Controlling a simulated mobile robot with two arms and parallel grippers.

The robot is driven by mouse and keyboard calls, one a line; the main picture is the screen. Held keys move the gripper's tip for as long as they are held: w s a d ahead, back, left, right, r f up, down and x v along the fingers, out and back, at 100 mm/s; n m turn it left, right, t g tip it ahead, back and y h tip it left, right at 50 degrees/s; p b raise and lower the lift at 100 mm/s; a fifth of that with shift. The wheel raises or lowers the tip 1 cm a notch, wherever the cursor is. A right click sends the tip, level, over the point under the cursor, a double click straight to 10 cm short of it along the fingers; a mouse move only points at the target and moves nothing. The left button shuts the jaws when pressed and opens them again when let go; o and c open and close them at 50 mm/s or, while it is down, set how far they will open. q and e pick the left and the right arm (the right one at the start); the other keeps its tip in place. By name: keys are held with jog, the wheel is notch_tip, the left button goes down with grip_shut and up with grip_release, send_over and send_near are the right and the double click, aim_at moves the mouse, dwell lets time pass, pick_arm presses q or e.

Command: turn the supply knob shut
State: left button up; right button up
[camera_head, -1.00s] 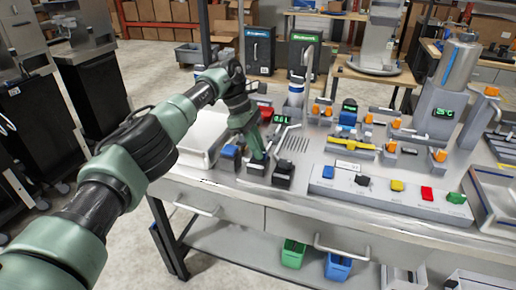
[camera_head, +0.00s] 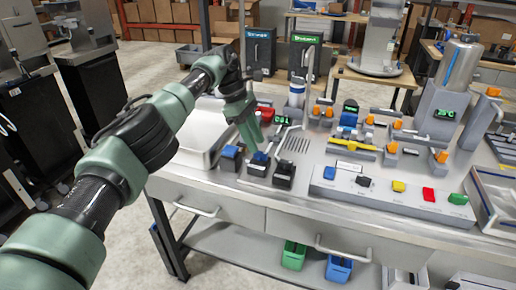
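My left gripper (camera_head: 252,142) hangs from the left over the front left of the steel bench. Its fingertips are just above and behind a small dark block with a blue top (camera_head: 258,161) and look apart from it. A similar blue-topped block (camera_head: 231,156) stands to its left and a black one (camera_head: 284,172) to its right. No label tells me which part is the supply knob. The finger gap is too small to make out. My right gripper is not in view.
A grey panel (camera_head: 330,190) with several coloured knobs runs along the bench front. A dispenser with a green display (camera_head: 282,120) stands behind the gripper. Orange-handled valves (camera_head: 441,156) and a steel cylinder (camera_head: 460,62) are at right.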

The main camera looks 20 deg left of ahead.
pick_arm(q)
jog(key=shift+p+v, duration=0.45)
jog(key=shift+v, duration=1.8)
